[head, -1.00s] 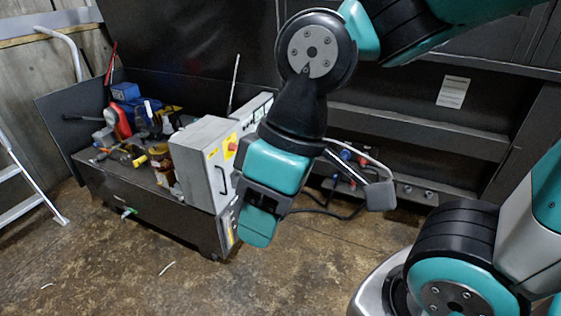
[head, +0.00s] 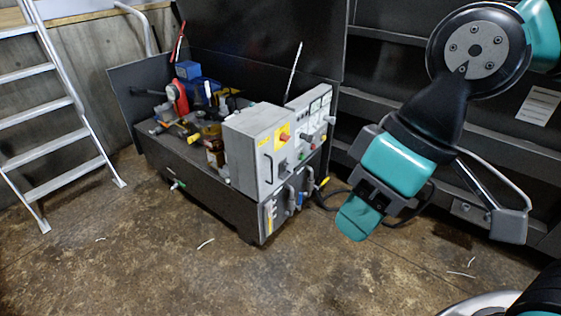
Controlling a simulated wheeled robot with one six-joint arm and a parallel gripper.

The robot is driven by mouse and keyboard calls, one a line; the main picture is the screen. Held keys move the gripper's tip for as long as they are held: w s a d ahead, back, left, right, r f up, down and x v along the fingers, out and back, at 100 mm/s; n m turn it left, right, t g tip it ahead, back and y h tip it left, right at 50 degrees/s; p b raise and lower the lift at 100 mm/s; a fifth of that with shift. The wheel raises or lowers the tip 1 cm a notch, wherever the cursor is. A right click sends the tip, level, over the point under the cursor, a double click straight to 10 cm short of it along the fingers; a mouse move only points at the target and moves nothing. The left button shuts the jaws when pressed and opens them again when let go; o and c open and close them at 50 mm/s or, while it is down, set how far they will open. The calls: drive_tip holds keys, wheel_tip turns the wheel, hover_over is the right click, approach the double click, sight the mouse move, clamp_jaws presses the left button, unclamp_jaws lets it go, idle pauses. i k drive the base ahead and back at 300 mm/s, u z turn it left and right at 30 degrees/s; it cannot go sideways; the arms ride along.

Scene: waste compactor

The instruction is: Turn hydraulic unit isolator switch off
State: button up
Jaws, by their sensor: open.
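The hydraulic unit (head: 205,196) is a dark, low tank with equipment on top, left of centre in the head view. A grey control box (head: 247,152) stands at its right end. On the box's face a red switch on a yellow plate (head: 284,135) shows, with a small dark handle below left of it. It is too small to read the switch's position. My gripper (head: 358,215) is to the right of the box, apart from it, pointing down and left. It is open and appears empty; part of its jaw gap is hidden by the near finger.
A second panel with gauges and knobs (head: 313,115) stands behind the grey box. Pipes and valves (head: 298,198) stick out below it. A metal ladder (head: 60,110) stands at the left. The floor (head: 200,275) in front is mostly clear, with small white scraps.

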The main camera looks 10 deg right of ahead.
sight(285, 138)
drive_tip(key=k, duration=0.6)
drive_tip(key=z, duration=0.55)
drive_tip(key=i, duration=1.25)
drive_tip(key=u, duration=0.15)
